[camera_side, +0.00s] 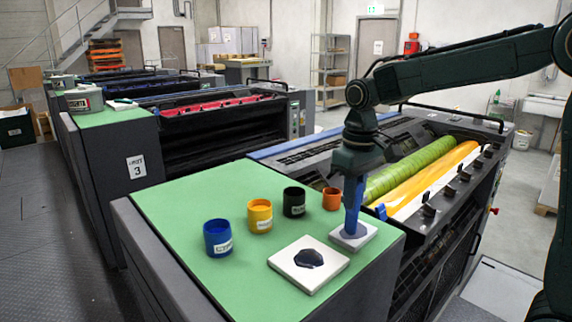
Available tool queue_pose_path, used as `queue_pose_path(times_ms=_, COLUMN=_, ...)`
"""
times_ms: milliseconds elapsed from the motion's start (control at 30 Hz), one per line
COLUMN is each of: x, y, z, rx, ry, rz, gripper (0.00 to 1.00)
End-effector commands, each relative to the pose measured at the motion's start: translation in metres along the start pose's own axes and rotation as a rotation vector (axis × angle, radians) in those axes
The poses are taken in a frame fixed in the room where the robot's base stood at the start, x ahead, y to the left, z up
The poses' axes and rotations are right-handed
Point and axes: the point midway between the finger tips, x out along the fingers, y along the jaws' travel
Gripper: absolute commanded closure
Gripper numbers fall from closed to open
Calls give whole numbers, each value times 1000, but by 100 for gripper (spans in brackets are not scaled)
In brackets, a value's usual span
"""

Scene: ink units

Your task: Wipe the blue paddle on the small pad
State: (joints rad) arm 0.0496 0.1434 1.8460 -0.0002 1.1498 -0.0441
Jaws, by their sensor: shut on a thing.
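My gripper (356,172) points straight down and is shut on the blue paddle (352,208). The paddle is upright, with its lower end at the small pad (367,231). The fingertips are hard to make out against the dark wrist.
A larger pale slab (330,277) with a dark patch lies in front. A blue cup (217,238), a yellow cup (260,216), a black cup (294,202) and an orange cup (332,199) stand on the green top (170,205). A press with green (410,168) and yellow rollers is behind right.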

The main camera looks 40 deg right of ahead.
Motion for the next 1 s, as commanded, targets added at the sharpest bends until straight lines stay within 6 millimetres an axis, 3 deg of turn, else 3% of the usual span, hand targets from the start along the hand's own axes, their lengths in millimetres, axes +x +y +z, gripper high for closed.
queue_pose_path(times_ms=700, x=3, y=-16, z=1, rx=-1, ry=-5, rz=-1, gripper=100)
queue_pose_path(times_ms=1000, x=-15, y=-16, z=0, rx=-1, ry=0, rz=0, gripper=100)
